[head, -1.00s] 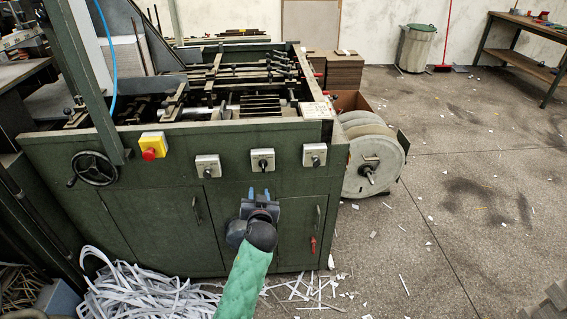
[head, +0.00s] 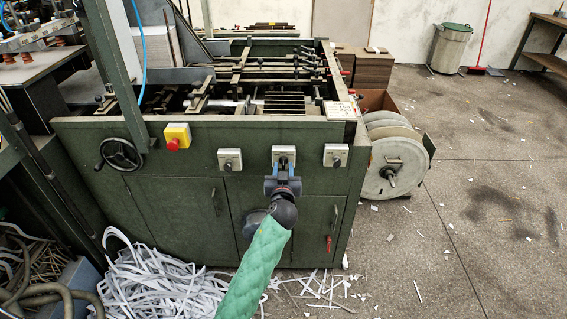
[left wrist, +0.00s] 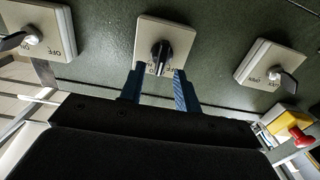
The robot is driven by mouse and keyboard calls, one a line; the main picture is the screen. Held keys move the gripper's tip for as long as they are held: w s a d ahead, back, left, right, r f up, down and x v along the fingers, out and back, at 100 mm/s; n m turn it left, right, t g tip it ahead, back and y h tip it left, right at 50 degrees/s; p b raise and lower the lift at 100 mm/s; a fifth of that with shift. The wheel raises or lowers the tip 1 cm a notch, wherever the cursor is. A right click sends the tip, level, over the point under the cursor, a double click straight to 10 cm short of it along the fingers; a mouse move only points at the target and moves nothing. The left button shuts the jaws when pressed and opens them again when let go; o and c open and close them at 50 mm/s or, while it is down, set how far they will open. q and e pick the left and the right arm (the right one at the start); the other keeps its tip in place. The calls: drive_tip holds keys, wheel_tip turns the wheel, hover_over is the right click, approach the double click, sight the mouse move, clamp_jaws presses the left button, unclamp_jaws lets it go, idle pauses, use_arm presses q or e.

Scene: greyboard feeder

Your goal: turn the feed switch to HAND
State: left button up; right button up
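Three switches on pale square plates sit on the green machine front: a left one (head: 230,159), a middle one (head: 284,152) and a right one (head: 336,155). Which is the feed switch cannot be read. My left gripper (head: 284,167) is at the middle switch, its blue fingers apart. In the left wrist view, the middle switch's black knob (left wrist: 160,55) lies just ahead of and between the fingertips (left wrist: 160,73), with gaps at both sides. My right gripper is not in view.
A yellow box with a red button (head: 176,137) and a black handwheel (head: 120,154) are left on the same front. A paper reel (head: 398,168) stands at the right end. White paper strips (head: 160,280) heap on the floor. The right-hand floor is mostly open.

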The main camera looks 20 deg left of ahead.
sight(284, 163)
use_arm(q)
drive_tip(key=shift+x, duration=1.2)
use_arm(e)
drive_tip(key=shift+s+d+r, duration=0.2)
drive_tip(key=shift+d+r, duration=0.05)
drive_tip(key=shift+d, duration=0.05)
use_arm(q)
drive_tip(key=c, duration=0.6)
